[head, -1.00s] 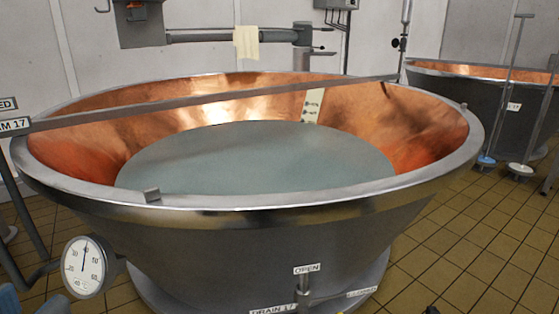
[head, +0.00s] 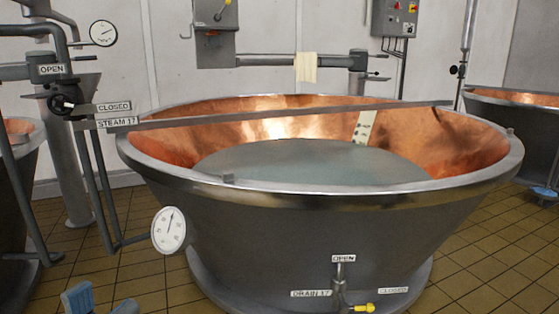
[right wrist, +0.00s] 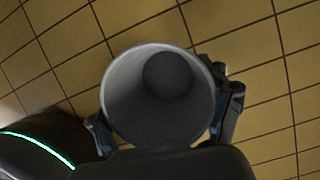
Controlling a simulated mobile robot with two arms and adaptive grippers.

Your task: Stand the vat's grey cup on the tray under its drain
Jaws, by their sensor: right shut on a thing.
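The copper-lined vat (head: 400,225) stands in the middle of the head view, holding pale liquid. Its drain (head: 339,290) is low on the front, beside a "DRAIN 17" label, with a yellow handle (head: 362,308) at the bottom edge. The grey cup (right wrist: 122,92) fills the middle of the right wrist view, its round mouth facing the camera. My right gripper (right wrist: 165,118) is shut on it, with a finger on either side. My left gripper (head: 102,303) shows at the head view's bottom left, its two blue fingertips apart and nothing seen between them. No tray is in view.
A dial gauge (head: 169,230) sticks out at the vat's left front. Steam pipes with a valve (head: 66,103) stand at the left. A second vat (head: 515,125) is at the right. Tiled floor (head: 470,265) is clear at the right front and under the cup.

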